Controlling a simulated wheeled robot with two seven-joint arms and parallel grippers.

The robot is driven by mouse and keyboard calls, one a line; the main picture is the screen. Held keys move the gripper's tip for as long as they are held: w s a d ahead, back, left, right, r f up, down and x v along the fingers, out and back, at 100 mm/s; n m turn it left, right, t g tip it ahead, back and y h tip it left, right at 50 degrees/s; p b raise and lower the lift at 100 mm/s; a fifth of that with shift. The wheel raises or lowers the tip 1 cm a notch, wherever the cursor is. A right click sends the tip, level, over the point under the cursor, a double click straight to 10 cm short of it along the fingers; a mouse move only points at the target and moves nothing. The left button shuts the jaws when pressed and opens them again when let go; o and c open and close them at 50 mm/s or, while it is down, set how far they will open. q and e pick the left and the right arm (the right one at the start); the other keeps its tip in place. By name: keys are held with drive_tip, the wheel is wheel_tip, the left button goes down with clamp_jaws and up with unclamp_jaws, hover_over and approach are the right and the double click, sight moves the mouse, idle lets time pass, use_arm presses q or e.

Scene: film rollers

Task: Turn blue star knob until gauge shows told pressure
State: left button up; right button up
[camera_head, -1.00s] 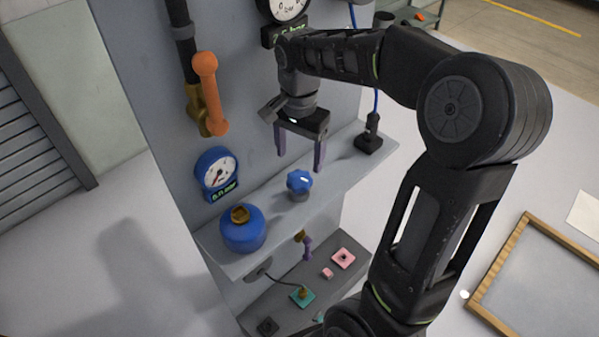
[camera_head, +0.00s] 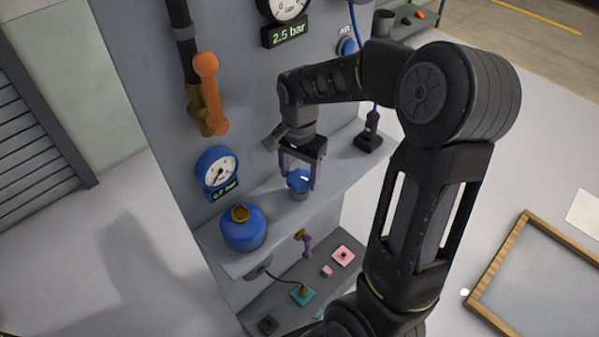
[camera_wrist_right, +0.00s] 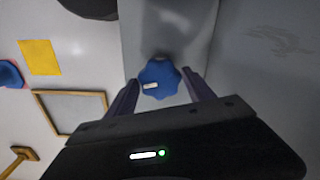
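The blue star knob (camera_head: 298,183) stands on a grey shelf, and it also shows in the right wrist view (camera_wrist_right: 159,76). My right gripper (camera_head: 300,184) is open above it, pointing down. Its two dark purple fingers are on either side of the knob, with gaps visible in the wrist view (camera_wrist_right: 162,84). A blue-rimmed gauge (camera_head: 217,169) on the panel has its needle pointing low; its green display is too small to read surely. A larger gauge (camera_head: 289,8) above has a display (camera_head: 287,34) reading 2.5 bar. My left gripper is not in view.
A blue canister (camera_head: 243,232) with a brass cap stands left of the knob on the shelf (camera_head: 333,172). An orange-handled valve (camera_head: 209,92) is on the panel. A black fitting (camera_head: 369,141) with a blue cable stands at right. A lower shelf holds small coloured pads.

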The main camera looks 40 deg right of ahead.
drive_tip(key=c, duration=1.1)
drive_tip(key=shift+o, duration=0.2)
drive_tip(key=shift+m+b, duration=0.3)
drive_tip(key=shift+m, duration=1.2)
drive_tip(key=o, duration=1.4)
drive_tip(key=shift+r, duration=0.1)
